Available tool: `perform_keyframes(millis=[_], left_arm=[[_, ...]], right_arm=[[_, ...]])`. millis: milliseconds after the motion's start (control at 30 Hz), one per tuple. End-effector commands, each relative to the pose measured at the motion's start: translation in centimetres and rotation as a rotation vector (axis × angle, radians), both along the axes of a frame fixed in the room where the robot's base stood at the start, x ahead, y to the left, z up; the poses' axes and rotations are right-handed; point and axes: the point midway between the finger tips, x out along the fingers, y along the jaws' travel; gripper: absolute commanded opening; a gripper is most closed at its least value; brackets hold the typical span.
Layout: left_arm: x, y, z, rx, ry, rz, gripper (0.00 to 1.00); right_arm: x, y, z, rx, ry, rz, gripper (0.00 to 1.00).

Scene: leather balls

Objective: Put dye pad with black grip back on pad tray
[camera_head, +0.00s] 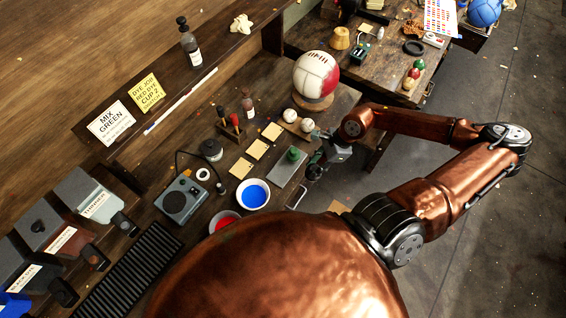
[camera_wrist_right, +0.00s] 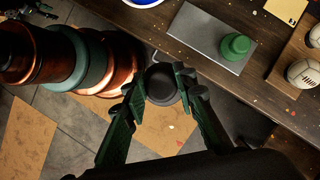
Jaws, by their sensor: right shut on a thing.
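The pad tray (camera_head: 282,174) is a grey metal plate on the bench; it also shows in the right wrist view (camera_wrist_right: 196,30). A pad with a green grip (camera_head: 293,154) stands at one end of it, and the rest of the plate is bare. My right gripper (camera_head: 316,165) is beside the tray. In the right wrist view, its green fingers (camera_wrist_right: 158,92) are shut on the round black grip of the dye pad (camera_wrist_right: 161,82). The black-grip pad appears just off the bench edge, apart from the tray; its underside is hidden. My left gripper is not in view.
A bowl of blue dye (camera_head: 253,194) and a bowl of red dye (camera_head: 223,221) stand near the tray. Small white balls (camera_head: 308,125) sit beyond it. A red-and-white ball (camera_head: 316,76) rests on a stand. Yellow squares (camera_head: 257,149) lie left of the tray.

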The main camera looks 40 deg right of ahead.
Motion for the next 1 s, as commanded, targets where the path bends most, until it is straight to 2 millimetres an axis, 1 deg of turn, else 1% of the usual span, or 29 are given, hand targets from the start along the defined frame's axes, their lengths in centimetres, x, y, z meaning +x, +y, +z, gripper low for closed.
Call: perform_keyframes(millis=[167,367,533,667,800,900,1000], left_arm=[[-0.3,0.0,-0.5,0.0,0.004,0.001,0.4],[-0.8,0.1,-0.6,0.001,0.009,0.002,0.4],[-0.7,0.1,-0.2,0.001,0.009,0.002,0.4],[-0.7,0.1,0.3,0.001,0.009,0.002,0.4],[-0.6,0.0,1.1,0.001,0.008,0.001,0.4],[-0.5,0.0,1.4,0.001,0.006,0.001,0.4],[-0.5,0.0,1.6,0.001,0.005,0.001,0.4]], right_arm=[[2.2,0.8,-0.8,0.001,-0.008,0.006,0.06],[4.3,1.7,-1.8,0.002,-0.008,0.004,0.06],[6.5,2.7,-2.7,0.004,-0.007,0.002,0.06],[8.6,3.5,-3.6,0.006,-0.008,0.002,0.06],[10.4,4.3,-6.4,0.007,-0.003,-0.002,0.06],[11.4,4.7,-7.8,0.005,-0.002,-0.001,0.06],[12.1,4.8,-8.7,0.003,-0.004,-0.001,0.06]])
